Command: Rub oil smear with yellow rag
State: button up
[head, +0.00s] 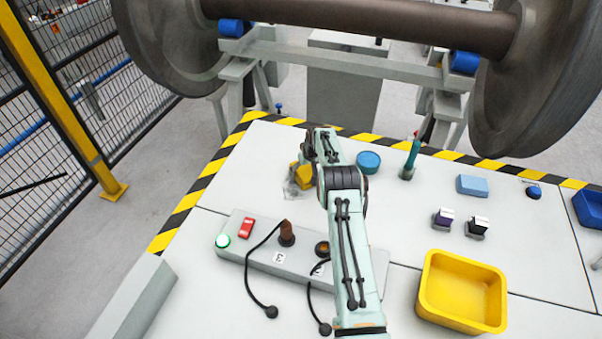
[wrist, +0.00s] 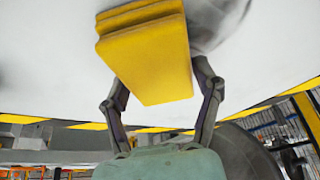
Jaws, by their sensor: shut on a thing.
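The yellow rag (wrist: 150,62) is a folded block held between the two fingers of my gripper (wrist: 162,95) in the wrist view. In the head view the rag (head: 300,174) shows at the left of my gripper (head: 305,165), low over the white table. A grey oil smear (head: 293,189) lies on the table just below and left of the rag. It also shows as a grey patch beside the rag in the wrist view (wrist: 208,25). I cannot tell whether the rag touches the smear. My arm hides part of the gripper.
A grey panel (head: 262,262) with a green light, red switch and black cables lies in front. A yellow bin (head: 462,291), blue sponge-like block (head: 472,185), blue round tin (head: 368,162) and teal-handled tool (head: 411,160) stand to the right. The wheelset (head: 360,25) is behind the table.

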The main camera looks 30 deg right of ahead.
aim_at(290, 195)
jog(key=shift+w+d, duration=0.15)
jog(key=shift+d, duration=0.15)
jog(key=shift+s+a, duration=3.65)
jog(key=shift+a, duration=0.35)
jog(key=shift+w+d, duration=3.75)
jog(key=shift+d, duration=0.05)
jog(key=shift+s+a, duration=3.5)
jog(key=shift+a, duration=0.05)
jog(key=shift+s+a+r, duration=0.1)
jog(key=shift+r, duration=0.5)
jog(key=shift+s+a+r, duration=0.1)
jog(key=shift+r, duration=0.5)
notch_tip(290, 195, up, 6)
jog(key=shift+f, duration=0.1)
